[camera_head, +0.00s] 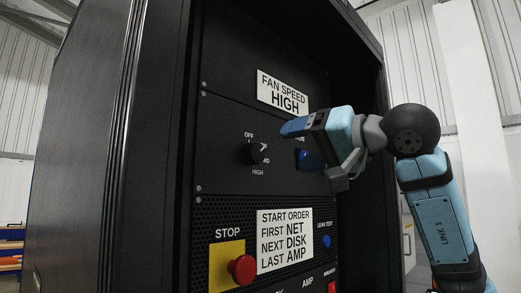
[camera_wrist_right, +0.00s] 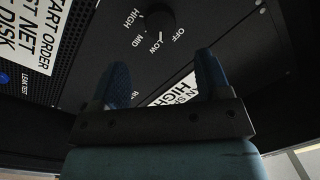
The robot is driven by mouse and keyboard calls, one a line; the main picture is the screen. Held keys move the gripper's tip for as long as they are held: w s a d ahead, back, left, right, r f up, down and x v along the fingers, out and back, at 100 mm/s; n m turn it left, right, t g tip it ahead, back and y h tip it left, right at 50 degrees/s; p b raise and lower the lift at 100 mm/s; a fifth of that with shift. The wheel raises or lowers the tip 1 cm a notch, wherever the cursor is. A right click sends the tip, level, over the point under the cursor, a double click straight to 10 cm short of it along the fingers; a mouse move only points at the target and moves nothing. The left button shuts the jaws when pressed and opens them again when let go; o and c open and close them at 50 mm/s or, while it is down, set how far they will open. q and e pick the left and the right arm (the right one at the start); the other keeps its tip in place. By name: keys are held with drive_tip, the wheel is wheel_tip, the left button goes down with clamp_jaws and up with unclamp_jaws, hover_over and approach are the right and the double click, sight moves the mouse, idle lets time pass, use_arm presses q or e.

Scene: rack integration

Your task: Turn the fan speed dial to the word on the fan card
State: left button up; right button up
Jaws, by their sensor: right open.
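The fan speed dial (camera_head: 256,153) is a black knob on the dark rack panel. It also shows in the wrist view (camera_wrist_right: 160,22), ringed by OFF, LOW, MID and HIGH. In the head view LOW is hard to read and MID is partly hidden by the knob. My left gripper is out of view.
Below are a red STOP button (camera_head: 242,268) on a yellow plate, a START ORDER card (camera_head: 285,240) and a blue LEAK TEST button (camera_head: 326,241). The rack's side frame (camera_head: 364,140) stands right of the panel, behind my arm. The panel left of the dial is clear.

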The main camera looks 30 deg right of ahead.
sight(259, 153)
drive_tip(key=p+x, duration=0.1)
drive_tip(key=x, duration=0.7)
drive_tip(key=shift+w+a, duration=0.15)
drive_tip(key=shift+w, duration=0.15)
drive_tip(key=c, duration=0.9)
